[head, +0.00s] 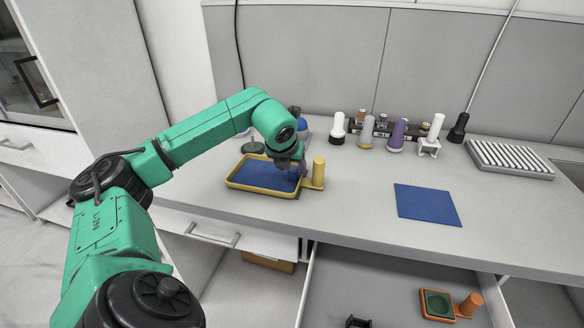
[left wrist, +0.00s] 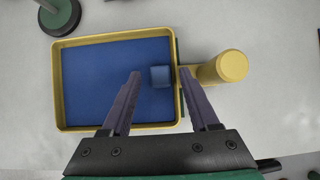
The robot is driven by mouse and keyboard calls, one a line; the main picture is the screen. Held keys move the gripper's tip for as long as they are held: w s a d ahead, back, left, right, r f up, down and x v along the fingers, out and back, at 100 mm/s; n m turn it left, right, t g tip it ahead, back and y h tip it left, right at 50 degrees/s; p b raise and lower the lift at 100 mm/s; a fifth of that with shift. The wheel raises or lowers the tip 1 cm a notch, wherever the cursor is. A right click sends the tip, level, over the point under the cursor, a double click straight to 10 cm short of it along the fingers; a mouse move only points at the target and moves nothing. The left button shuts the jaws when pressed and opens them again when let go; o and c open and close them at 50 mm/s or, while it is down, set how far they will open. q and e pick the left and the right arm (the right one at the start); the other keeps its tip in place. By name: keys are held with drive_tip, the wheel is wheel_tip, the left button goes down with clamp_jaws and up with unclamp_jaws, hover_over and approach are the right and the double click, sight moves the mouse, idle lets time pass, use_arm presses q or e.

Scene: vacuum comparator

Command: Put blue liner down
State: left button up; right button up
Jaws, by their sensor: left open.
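A blue liner (left wrist: 95,90) lies flat inside a yellow tray (left wrist: 57,90) with a yellow post (left wrist: 232,66) on its right side. A small blue block (left wrist: 161,76) stands at the liner's right edge. In the head view the liner (head: 260,176) sits in the tray (head: 240,187) on the counter. My left gripper (head: 294,172) is over the tray's right part. In the left wrist view my left gripper (left wrist: 162,76) is open, with one finger on each side of the blue block and visible gaps. My right gripper is not seen.
A flat blue sheet (head: 428,204) lies on the counter to the right. Several bottles, such as a purple one (head: 398,136), and a white ribbed rack (head: 510,159) stand behind. Below, an open drawer holds an orange tray (head: 438,305). The counter between tray and sheet is clear.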

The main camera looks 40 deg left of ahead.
use_arm(q)
drive_tip(key=v, duration=1.1)
